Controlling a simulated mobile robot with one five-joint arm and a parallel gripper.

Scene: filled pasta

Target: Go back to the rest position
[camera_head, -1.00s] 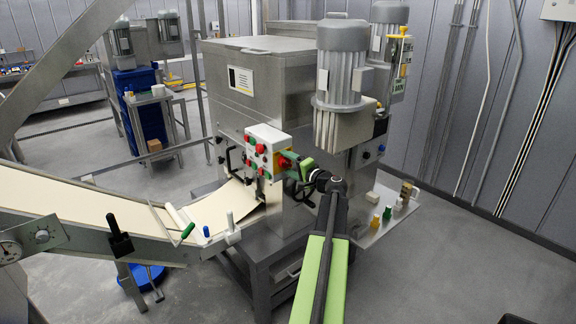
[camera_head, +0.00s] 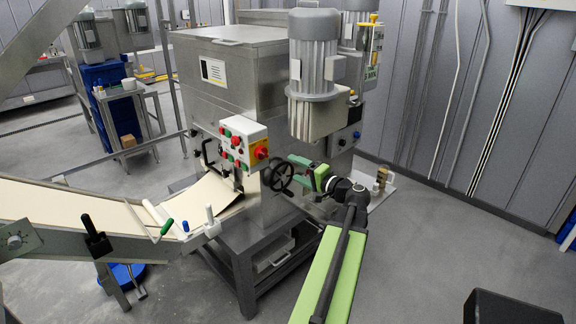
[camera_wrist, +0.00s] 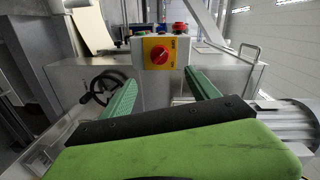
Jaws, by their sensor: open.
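My gripper (camera_head: 307,170) is at the end of my green and black arm, in front of the steel pasta machine (camera_head: 225,85). In the wrist view its two green fingers (camera_wrist: 160,95) stand wide apart with nothing between them. The control box (camera_head: 243,143), with red and green buttons and a red switch on a yellow plate, is to the left of my gripper in the head view. In the wrist view the red and yellow switch (camera_wrist: 159,53) shows beyond and between the fingers, apart from them.
A black handwheel (camera_head: 278,176) is close to the left of my gripper. A conveyor (camera_head: 70,205) with a pale sheet enters from the left. A motor (camera_head: 313,55) stands above. A small shelf (camera_head: 375,195) is behind my arm.

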